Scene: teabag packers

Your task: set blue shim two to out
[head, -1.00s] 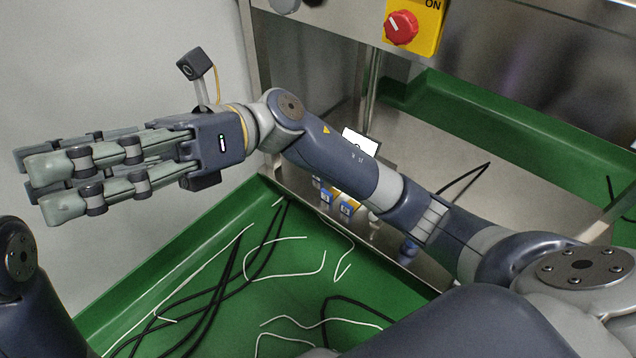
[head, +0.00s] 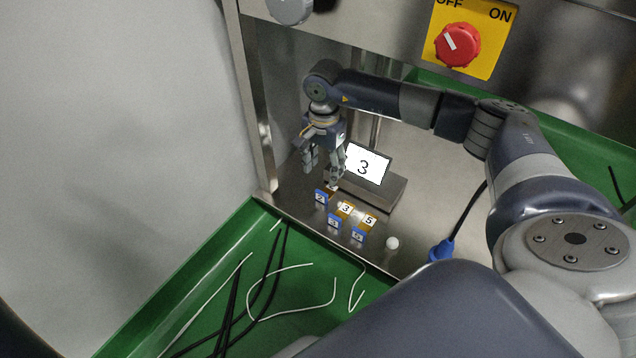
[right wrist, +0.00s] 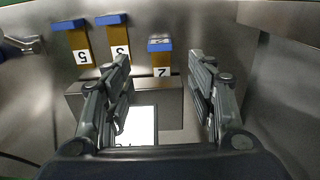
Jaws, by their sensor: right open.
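Blue shim two (head: 321,197) is a small blue block with a white label reading 2, leftmost of a group on the steel surface. In the right wrist view shim two (right wrist: 160,45) has a blue end and a short orange body, and its label appears upside down. My right gripper (head: 322,174) is open just behind and above shim two, fingers pointing down. In the right wrist view its fingers (right wrist: 161,60) stand apart to either side of the shim, with no visible contact. My left gripper is not in view.
Blue-and-orange shims three (head: 334,221) and five (head: 358,235) stand right of shim two. A grey block carries a white screen (head: 365,165) reading 3. A red switch (head: 457,45) is above. Cables lie in the green tray (head: 190,290).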

